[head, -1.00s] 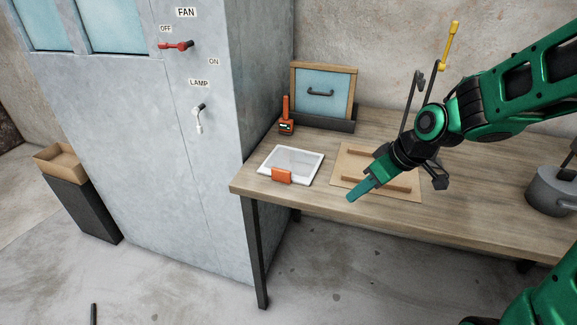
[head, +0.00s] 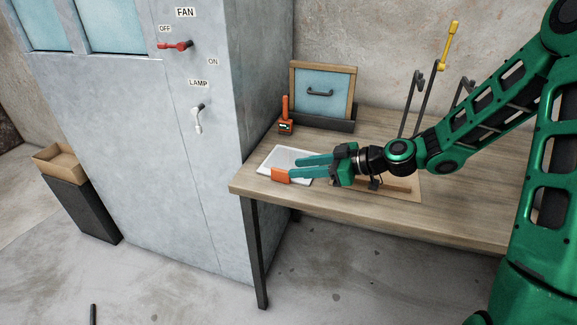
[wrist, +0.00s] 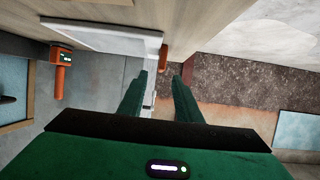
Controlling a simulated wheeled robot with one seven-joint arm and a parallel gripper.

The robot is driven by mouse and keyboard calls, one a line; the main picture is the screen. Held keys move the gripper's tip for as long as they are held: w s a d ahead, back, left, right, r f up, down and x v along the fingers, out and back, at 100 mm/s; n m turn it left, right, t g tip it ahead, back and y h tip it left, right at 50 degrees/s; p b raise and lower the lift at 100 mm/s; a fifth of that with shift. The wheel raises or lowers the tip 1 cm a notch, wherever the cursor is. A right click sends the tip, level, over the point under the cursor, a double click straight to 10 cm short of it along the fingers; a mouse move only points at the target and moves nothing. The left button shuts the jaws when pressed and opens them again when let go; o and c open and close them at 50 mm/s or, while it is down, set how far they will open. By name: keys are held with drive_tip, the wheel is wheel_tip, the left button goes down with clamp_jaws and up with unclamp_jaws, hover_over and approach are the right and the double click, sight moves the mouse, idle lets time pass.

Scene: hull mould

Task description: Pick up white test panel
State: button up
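The white test panel (head: 279,156) is a flat white rectangle with a raised rim, lying near the table's left front corner. An orange grip tab (head: 281,176) is on its front edge. My gripper (head: 294,168) reaches in from the right, its two green fingers spread, and hides part of the panel. In the wrist view the panel (wrist: 100,38) is at top left and the orange tab (wrist: 163,58) shows beyond the gap between the open fingertips (wrist: 161,76). I cannot tell whether a finger touches the panel.
The wooden table (head: 450,221) holds an orange handheld device (head: 286,126) and a blue framed panel (head: 322,90) in a dark stand behind. A brown board (head: 412,194) lies under my arm. The grey cabinet (head: 205,225) with FAN and LAMP switches stands close to the left.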

sight(280, 169)
drive_tip(key=shift+x, duration=3.7)
clamp_jaws()
